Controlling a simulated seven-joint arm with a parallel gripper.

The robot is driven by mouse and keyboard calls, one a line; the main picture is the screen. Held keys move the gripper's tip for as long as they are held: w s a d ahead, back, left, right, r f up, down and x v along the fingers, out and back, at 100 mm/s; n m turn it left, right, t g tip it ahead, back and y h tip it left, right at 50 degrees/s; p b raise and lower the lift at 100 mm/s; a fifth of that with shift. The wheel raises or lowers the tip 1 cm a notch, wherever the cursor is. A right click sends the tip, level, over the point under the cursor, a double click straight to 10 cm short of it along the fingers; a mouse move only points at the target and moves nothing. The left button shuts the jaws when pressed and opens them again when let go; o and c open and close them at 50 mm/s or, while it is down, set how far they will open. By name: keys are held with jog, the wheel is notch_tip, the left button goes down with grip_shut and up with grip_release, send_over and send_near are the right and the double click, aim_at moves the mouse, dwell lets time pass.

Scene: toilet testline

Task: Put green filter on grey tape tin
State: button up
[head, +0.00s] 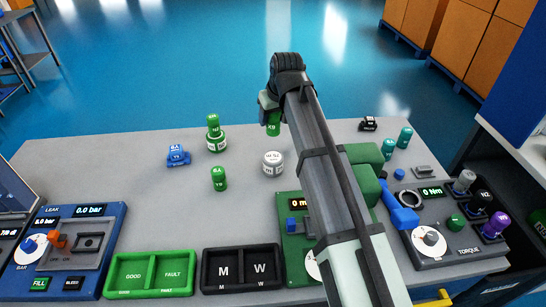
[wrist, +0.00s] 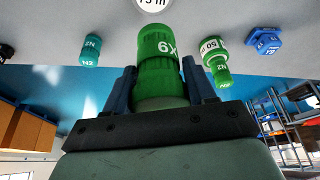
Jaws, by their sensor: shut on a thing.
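A green filter (head: 273,126) is between the fingers of my gripper (head: 268,103), near the table's far edge. In the wrist view the filter (wrist: 161,58) shows white lettering, with a gripper finger on each side of it. My gripper is shut on it. I cannot tell how high above the table it is. The grey tape tin (head: 273,162) stands nearer the table's front than the filter, with nothing on its pale top. Part of the tin (wrist: 153,4) shows at the top of the wrist view.
Another green filter (head: 219,179) stands left of the tin. A green tin (head: 216,141) has a green filter (head: 213,124) on top. A blue part (head: 178,156) lies further left. Teal parts (head: 389,147) stand right of my arm. Test panels and green and black trays line the front.

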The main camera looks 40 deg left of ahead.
aim_at(276, 131)
jog(key=shift+f+m, duration=0.15)
jog(key=shift+m, duration=0.25)
jog(key=shift+f, duration=4.85)
jog(key=shift+f, duration=0.1)
jog(key=o, duration=1.1)
jog(key=shift+f, duration=0.1)
jog(key=shift+c, duration=0.2)
jog(key=v, duration=1.2)
jog(key=shift+s, duration=0.2)
